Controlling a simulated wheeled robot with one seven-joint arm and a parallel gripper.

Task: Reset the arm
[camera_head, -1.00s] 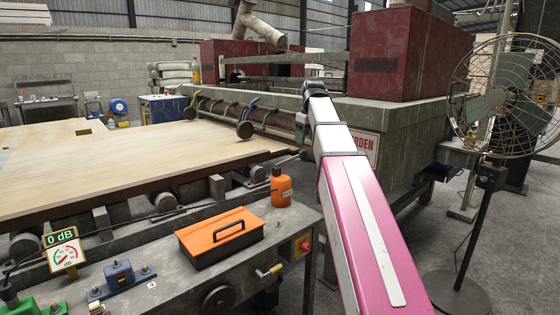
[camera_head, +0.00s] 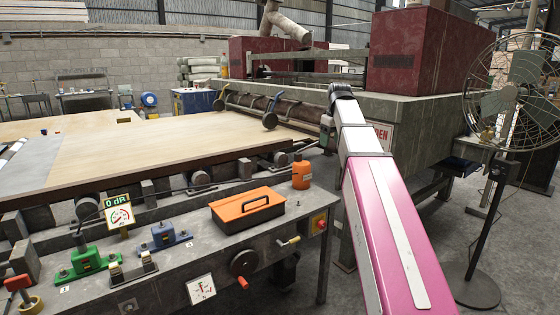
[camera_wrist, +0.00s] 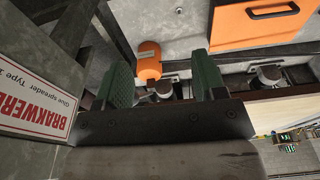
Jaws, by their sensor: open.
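My arm, pink and white, reaches forward from the lower right of the head view. My gripper (camera_wrist: 162,80) shows in the wrist view as two dark green fingers set wide apart, with nothing held between them. An orange bottle (camera_wrist: 149,62) appears in the gap between the fingers, beyond them on the bench. In the head view the orange bottle (camera_head: 302,173) stands upright on the bench, left of my arm. At the arm's far end the gripper is small and its fingers are hard to make out.
An orange toolbox (camera_head: 247,208) lies on the grey workbench (camera_head: 215,262), with a gauge (camera_head: 119,214) and clamps to its left. A wide veneer sheet (camera_head: 150,150) lies behind. The glue spreader (camera_head: 415,115) stands behind my arm. A fan (camera_head: 515,95) stands at right.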

